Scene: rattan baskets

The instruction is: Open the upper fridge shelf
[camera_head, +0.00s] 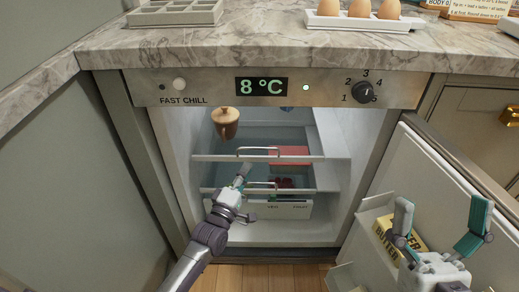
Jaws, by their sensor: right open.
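The fridge (183,125) stands open under the counter. Its upper shelf (215,157) has a metal bar handle (258,149) on its front edge. A lower shelf (300,191) with a similar handle (262,184) sits below it. My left gripper (243,170) is inside the fridge opening, just below the upper handle and above the lower handle. I cannot tell whether it touches either one or how its fingers stand. My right gripper (442,208) is open and empty in front of the fridge door at the right.
The open fridge door (436,185) holds a yellow butter pack (384,238) on its rack, beside my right gripper. A brown lidded pot (225,122) and a red item (290,154) are inside the fridge. An egg tray (365,22) stands on the marble counter (250,45).

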